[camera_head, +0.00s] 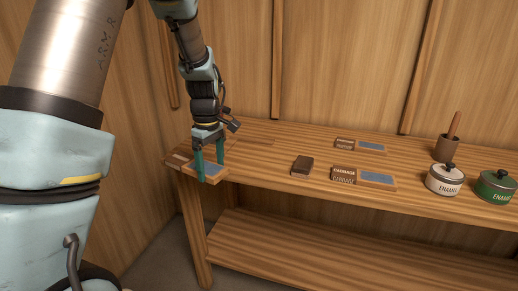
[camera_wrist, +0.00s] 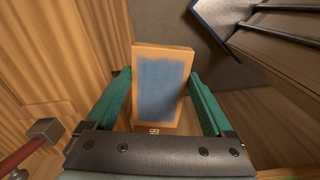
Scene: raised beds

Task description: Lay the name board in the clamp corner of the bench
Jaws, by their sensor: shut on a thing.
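My gripper (camera_head: 208,168) is at the left end of the bench (camera_head: 262,165), fingers pointing down. Its teal fingers are shut on a wooden board with a blue panel, the name board (camera_head: 211,169). In the wrist view the name board (camera_wrist: 160,85) stands between the fingers, its blue face toward the camera, with floor and wall behind it. In the head view the board is at the bench's left front corner; I cannot tell whether it touches the bench top. A small pale patch shows just left of it. The clamp corner cannot be clearly made out.
On the bench lie a dark brown block (camera_head: 302,165), a CABBAGE board (camera_head: 377,179) and another labelled board (camera_head: 371,147) behind it. A white pot (camera_head: 445,180), a green pot (camera_head: 495,188) and a brown cup (camera_head: 446,150) stand at right. A red rod (camera_wrist: 22,154) shows in the wrist view.

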